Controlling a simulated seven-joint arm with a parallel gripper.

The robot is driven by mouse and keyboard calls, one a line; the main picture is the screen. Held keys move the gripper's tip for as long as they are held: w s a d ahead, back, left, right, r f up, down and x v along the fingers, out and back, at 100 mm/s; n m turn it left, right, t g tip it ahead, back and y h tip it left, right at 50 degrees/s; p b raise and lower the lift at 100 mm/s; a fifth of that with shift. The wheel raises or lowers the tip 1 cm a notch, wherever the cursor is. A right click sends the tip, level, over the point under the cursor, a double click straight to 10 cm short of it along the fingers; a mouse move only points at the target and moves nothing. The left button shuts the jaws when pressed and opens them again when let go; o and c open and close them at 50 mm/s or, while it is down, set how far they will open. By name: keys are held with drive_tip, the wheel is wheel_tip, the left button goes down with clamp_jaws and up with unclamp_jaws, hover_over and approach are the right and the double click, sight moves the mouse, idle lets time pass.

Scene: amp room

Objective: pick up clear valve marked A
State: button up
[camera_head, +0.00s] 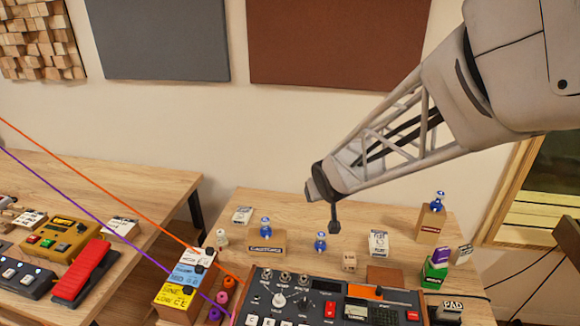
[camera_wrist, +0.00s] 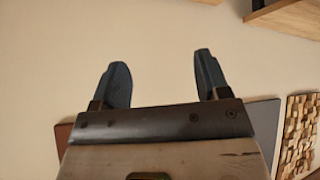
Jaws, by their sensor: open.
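A small pale, clear-looking valve (camera_head: 222,238) stands on the wooden table at its left side, left of a cardboard box; any letter on it is too small to read. Blue-topped valves stand near it: one (camera_head: 265,226) at the box, one (camera_head: 320,242) on the table, and one (camera_head: 438,202) on a taller box at the right. My gripper (camera_head: 328,205) hangs above the back middle of the table, right of the pale valve and apart from it. In the wrist view my gripper (camera_wrist: 160,72) has its two dark fingers spread with nothing between them.
The cardboard box (camera_head: 265,243) stands right of the pale valve. White cartons (camera_head: 378,243) and a small tan block (camera_head: 349,262) stand farther right. A mixer-like console (camera_head: 330,303) fills the front. The back middle table is clear.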

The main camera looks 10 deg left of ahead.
drive_tip(key=w+a+f+n+y, duration=0.15)
drive_tip(key=a+f, duration=0.25)
drive_tip(key=a, duration=0.4)
drive_tip(key=w+a+f+n+y, duration=0.1)
drive_tip(key=w+a+f+y, duration=0.2)
drive_tip(key=a, duration=0.5)
drive_tip(key=n+g+y, duration=0.1)
drive_tip(key=n+y, duration=0.2)
hover_over(222, 233)
drive_tip(key=s+d, duration=0.2)
wheel_tip(222, 233, down, 10)
drive_tip(key=shift+w+d, duration=0.15)
drive_tip(key=shift+r, duration=0.1)
drive_tip(key=shift+f, duration=1.75)
drive_tip(key=f, duration=0.4)
drive_tip(key=shift+w+a, duration=0.3)
drive_tip(key=shift+a, duration=0.05)
drive_tip(key=shift+x, duration=1)
